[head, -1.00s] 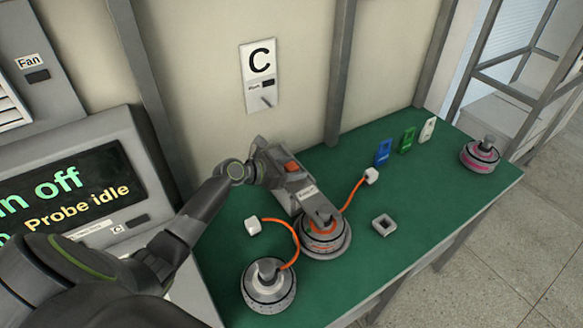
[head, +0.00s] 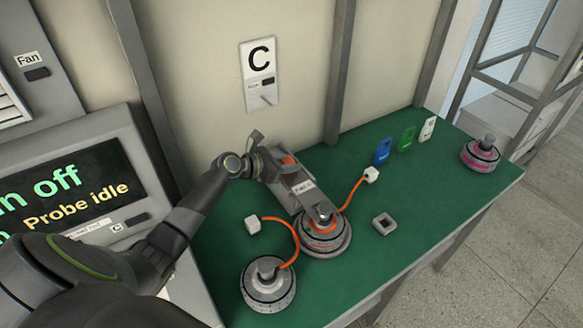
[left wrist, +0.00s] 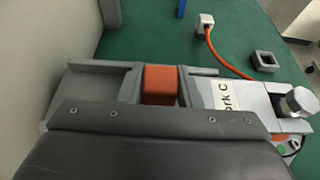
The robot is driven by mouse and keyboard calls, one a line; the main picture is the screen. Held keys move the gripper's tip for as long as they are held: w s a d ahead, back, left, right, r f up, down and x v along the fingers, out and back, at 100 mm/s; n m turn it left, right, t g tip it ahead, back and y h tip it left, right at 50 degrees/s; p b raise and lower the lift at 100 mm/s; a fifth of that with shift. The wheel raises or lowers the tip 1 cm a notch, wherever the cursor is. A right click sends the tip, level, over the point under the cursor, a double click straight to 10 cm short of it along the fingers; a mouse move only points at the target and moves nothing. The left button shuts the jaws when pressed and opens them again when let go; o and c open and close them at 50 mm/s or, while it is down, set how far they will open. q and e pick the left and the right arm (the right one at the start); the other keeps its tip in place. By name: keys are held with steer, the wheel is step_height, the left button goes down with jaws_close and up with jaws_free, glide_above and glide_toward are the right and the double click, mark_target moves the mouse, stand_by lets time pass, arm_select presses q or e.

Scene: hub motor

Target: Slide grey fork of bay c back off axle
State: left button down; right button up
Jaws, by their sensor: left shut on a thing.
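The grey fork of bay C (head: 303,190), a flat bar with a white label, lies above the bench, its front end at the axle (head: 325,211) of the middle hub motor (head: 327,240). In the left wrist view the fork (left wrist: 245,97) ends by the bright axle (left wrist: 297,101); whether its prongs still surround it is hard to tell. My left gripper (head: 287,163) is shut on the fork's orange grip block, which shows in the left wrist view (left wrist: 160,85). My right gripper is not in view.
Orange cables run from the motor to white plugs (head: 253,225) on the green bench (head: 400,215). Another grey hub (head: 268,284) stands in front, a pink-banded one (head: 479,154) at far right. A square grey ring (head: 384,223) and coloured tags (head: 383,151) lie right. The wall stands behind.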

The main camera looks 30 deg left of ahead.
arm_select(q)
steer(key=a, duration=0.1)
steer(key=w+a+b, duration=0.1)
steer(key=a, duration=0.1)
steer(key=w+a, duration=0.1)
steer(key=shift+w+a+f+b, duration=0.1)
steer(key=shift+w+a+b, duration=0.1)
steer(key=shift+w+b, duration=0.1)
steer(key=shift+w+a, duration=0.1)
steer(key=shift+a, duration=0.15)
steer(key=c, duration=1)
jaws_free()
steer(key=shift+c, duration=0.2)
step_height(320, 180, up, 10)
